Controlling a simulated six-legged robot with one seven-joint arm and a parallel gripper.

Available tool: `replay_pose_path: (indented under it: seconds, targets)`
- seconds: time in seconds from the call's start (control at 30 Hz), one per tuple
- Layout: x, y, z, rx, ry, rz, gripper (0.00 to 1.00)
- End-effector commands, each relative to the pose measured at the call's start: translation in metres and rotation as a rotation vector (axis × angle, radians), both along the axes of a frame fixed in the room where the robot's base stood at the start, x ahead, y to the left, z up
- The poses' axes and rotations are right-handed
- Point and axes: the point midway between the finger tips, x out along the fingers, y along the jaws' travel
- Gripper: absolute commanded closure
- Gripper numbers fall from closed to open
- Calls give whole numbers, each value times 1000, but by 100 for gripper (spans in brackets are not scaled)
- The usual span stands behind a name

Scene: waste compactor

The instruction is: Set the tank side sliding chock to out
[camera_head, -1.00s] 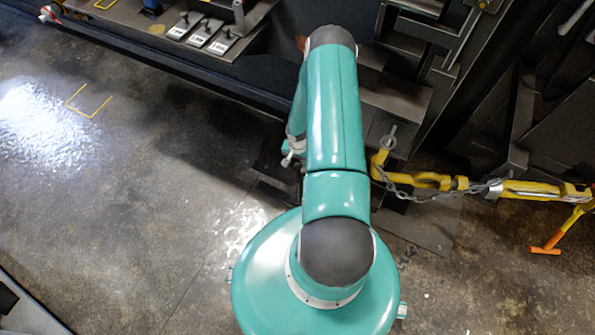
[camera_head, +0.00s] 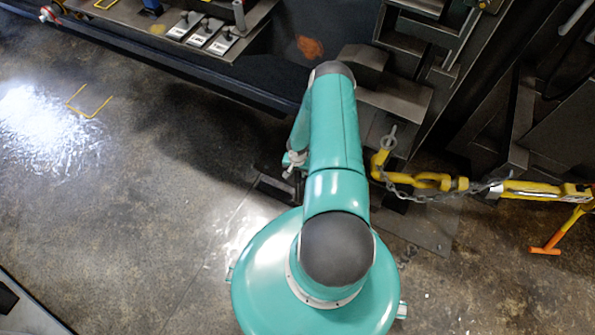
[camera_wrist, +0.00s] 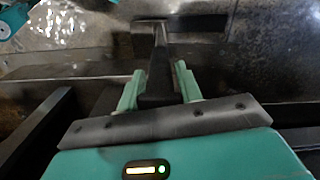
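In the wrist view my gripper (camera_wrist: 160,78) has its two teal fingers on either side of a dark, narrow bar (camera_wrist: 154,72). The bar runs between the fingers and ends in a flat crosspiece at the top. It may be the sliding chock, but I cannot be sure. Whether the fingers press on it or stand slightly apart I cannot tell. In the head view my arm hides the gripper's fingers. A dark metal piece (camera_head: 276,192) lies low beside my wrist, partly hidden.
A yellow hook and chain (camera_head: 430,183) stretch to the right of my arm. An orange-handled tool (camera_head: 545,250) lies beyond. A panel with levers (camera_head: 205,32) is at the upper left. Grey metal blocks (camera_head: 395,98) stand behind the arm.

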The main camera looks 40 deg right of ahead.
Motion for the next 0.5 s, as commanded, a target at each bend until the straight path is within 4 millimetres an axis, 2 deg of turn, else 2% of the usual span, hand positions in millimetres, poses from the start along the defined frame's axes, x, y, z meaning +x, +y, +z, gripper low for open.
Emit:
replay_pose_path:
  seconds: [0.03, 0.17, 0.37, 0.5]
  targets:
    - [0, 0, 0, 0, 0, 0, 75]
    - [0, 0, 0, 0, 0, 0, 100]
    - [3, 1, 0, -1, -1, 0, 100]
    - [18, 5, 0, -3, -2, 2, 100]
